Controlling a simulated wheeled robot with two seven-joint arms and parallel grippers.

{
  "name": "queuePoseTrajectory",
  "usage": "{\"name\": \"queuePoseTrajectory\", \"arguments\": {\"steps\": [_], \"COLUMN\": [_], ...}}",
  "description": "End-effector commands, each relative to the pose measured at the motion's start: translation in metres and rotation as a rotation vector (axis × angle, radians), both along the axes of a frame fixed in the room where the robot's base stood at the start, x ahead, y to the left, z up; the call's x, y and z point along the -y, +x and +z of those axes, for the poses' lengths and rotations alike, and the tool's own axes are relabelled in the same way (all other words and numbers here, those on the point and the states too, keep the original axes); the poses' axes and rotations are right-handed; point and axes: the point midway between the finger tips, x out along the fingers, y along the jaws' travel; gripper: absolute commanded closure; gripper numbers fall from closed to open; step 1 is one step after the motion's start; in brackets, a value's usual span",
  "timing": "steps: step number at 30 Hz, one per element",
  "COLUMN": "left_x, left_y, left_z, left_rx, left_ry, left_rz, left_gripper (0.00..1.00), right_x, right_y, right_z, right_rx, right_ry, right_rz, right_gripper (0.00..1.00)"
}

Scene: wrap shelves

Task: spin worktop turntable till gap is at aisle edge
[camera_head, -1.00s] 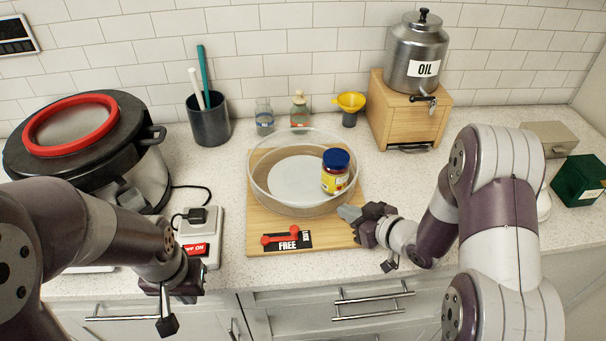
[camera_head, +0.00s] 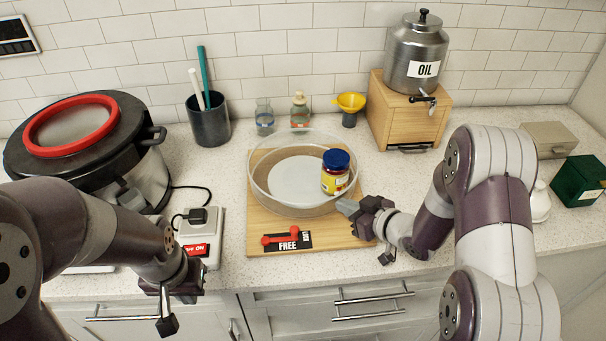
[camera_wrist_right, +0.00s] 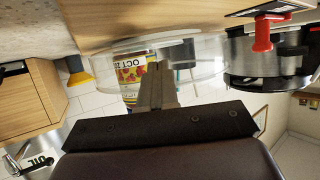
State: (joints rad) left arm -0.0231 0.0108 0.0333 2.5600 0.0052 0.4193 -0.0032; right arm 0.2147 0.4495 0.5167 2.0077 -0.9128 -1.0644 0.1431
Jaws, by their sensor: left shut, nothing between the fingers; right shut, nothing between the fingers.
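The turntable (camera_head: 300,211) is a round tray with a clear raised wall on a wooden board (camera_head: 270,238) at the middle of the worktop. A jar with a blue lid (camera_head: 336,172) stands inside it at the right. I cannot clearly make out the gap in the wall. My right gripper (camera_head: 347,207) is shut and empty, its tips at the turntable's front right wall; I cannot tell if they touch. In the right wrist view the shut fingers (camera_wrist_right: 158,85) point at the clear wall and jar (camera_wrist_right: 133,75). My left gripper (camera_head: 168,318) is shut and empty over the front edge.
A red lever with a FREE label (camera_head: 287,240) is on the board's front. A big pot (camera_head: 90,140) and a switch box (camera_head: 199,235) stand left. An oil can (camera_head: 416,55) on a wooden box (camera_head: 405,115) is at the back right. Small bottles and a yellow funnel (camera_head: 350,103) stand behind.

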Motion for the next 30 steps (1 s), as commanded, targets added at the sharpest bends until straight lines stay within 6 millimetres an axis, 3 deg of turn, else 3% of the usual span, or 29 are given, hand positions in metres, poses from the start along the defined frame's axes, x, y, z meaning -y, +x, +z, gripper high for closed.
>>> {"name": "queuePoseTrajectory", "arguments": {"steps": [30], "left_x": [0.000], "left_y": [0.000], "left_z": [0.006], "left_rx": [0.000], "left_ry": [0.000], "left_rz": [0.000], "left_gripper": [1.00], "right_x": [0.022], "right_y": [0.019], "right_z": [0.000], "right_rx": [0.000], "right_ry": [0.000], "right_rz": [-0.001], "right_gripper": [1.00]}}
